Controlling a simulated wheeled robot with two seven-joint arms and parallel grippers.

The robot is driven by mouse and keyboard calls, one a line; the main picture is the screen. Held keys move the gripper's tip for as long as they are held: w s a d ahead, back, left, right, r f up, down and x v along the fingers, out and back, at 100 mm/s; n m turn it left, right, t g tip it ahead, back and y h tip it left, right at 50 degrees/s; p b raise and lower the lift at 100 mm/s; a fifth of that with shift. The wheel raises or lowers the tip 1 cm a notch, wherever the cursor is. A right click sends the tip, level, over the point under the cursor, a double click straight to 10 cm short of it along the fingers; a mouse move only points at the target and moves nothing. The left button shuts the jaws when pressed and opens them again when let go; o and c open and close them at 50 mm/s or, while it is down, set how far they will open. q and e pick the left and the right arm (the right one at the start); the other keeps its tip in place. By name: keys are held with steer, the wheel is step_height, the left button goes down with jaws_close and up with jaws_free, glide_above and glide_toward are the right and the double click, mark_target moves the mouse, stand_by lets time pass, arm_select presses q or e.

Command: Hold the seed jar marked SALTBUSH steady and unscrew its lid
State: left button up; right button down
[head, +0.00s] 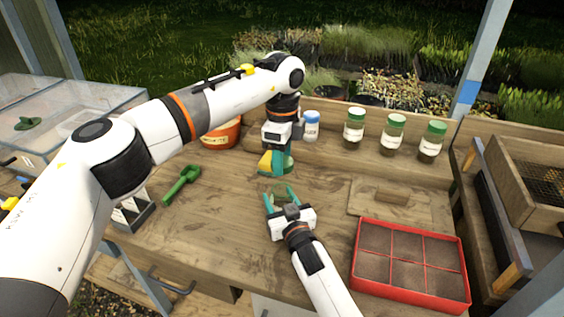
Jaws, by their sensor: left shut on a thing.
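My left gripper (274,160) points down over the middle of the bench. Three jars with green lids and white labels stand at the back: a left one (354,130), a middle one (392,135) and a right one (431,143). Their labels are too small to read.
A blue-capped white bottle (311,126) and an orange pot (222,134) stand at the back. A green scoop (181,185) lies at left. A red divided tray (466,262) of soil and a wooden board (425,207) are at right. Bare bench lies left of the grippers.

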steer(key=shift+c, duration=2.4)
jaws_free()
